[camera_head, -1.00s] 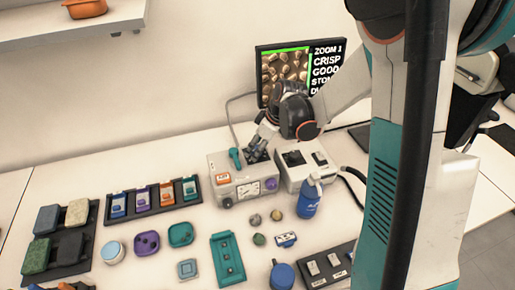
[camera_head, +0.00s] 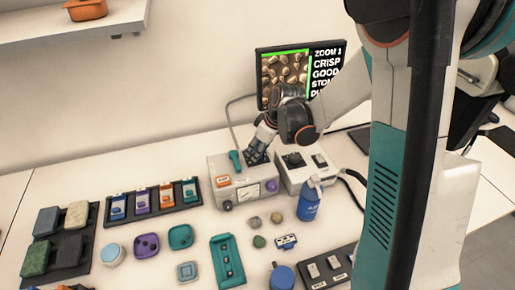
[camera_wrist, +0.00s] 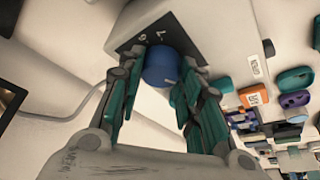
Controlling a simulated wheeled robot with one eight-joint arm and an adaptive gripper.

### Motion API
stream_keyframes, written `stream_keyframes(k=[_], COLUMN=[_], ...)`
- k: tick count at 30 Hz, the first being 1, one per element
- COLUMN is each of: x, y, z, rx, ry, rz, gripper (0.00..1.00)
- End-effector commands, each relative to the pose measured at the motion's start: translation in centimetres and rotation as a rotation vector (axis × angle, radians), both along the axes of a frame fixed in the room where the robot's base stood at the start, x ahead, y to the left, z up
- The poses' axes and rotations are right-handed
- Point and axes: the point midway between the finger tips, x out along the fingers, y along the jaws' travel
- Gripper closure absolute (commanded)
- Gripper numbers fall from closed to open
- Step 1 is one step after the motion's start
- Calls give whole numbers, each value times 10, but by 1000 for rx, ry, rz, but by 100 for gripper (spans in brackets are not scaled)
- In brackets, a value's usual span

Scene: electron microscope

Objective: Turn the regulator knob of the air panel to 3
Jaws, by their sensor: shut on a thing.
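The air panel (camera_head: 232,167) is a pale grey box at the back of the table, with a teal lever (camera_head: 235,158), an orange label and a dial gauge (camera_head: 248,191) on its front. My gripper (camera_head: 257,154) reaches down to the dark plate on its top. In the wrist view the blue regulator knob (camera_wrist: 161,67) sits between the teal-padded fingers of my gripper (camera_wrist: 176,90), which is shut on it. Partly hidden marks show on the dark plate (camera_wrist: 140,35) beside the knob. The gauge reading is too small to tell.
A second pale box (camera_head: 291,180) with dark parts on top stands close to the panel's right. A blue bottle (camera_head: 309,203) stands in front of it. A monitor (camera_head: 326,60) is behind my arm. Trays and small coloured parts cover the table in front.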

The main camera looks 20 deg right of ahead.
Motion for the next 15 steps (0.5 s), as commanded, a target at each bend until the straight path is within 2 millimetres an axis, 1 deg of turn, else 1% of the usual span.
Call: stream_keyframes(k=[5,15], x=[-1,-1], y=[1,4], z=[0,0], rx=[-1,-2], ry=[0,-1], rz=[-124,-441], gripper=[91,91])
